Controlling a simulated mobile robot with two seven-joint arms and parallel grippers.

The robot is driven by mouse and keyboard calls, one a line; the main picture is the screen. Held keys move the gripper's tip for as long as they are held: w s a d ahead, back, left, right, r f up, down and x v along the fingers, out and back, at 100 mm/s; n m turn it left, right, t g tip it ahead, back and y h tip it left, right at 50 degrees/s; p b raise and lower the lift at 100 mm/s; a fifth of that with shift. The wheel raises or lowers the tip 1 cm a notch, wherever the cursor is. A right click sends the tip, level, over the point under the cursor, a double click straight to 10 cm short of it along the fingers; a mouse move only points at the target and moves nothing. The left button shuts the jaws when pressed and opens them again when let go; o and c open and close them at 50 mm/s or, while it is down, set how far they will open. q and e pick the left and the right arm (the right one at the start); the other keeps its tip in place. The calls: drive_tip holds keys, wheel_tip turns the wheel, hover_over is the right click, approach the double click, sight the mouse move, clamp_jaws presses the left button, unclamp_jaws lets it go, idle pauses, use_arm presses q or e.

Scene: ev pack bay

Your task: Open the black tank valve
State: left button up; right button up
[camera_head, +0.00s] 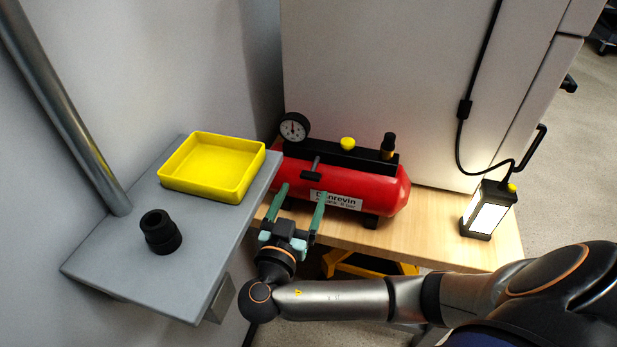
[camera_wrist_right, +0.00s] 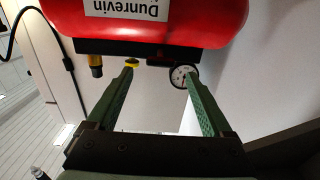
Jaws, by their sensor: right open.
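A red air tank (camera_head: 385,192) with a black top rail lies on the wooden bench. A small black valve handle (camera_head: 311,175) with a grey stem sits on the tank's front left, near the round gauge (camera_head: 294,127). I cannot tell its setting. My right gripper (camera_head: 301,191) is open and empty, its green fingers pointing at the tank just in front of and below the handle; I see no contact. In the right wrist view the tank (camera_wrist_right: 190,22) appears upside down above the open fingers, and the gauge (camera_wrist_right: 183,77) shows by one fingertip. My left gripper is not in view.
A yellow tray (camera_head: 212,168) and a black socket-like part (camera_head: 160,232) stand on the grey shelf (camera_head: 110,262) to the left. A lit lamp (camera_head: 487,209) stands on the bench (camera_head: 440,240) at right, its black cable running up the white cabinet (camera_head: 390,80) behind.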

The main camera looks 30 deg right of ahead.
sight(309, 179)
drive_tip(key=x, duration=0.5)
drive_tip(key=shift+f, duration=0.1)
clamp_jaws()
idle(0.6)
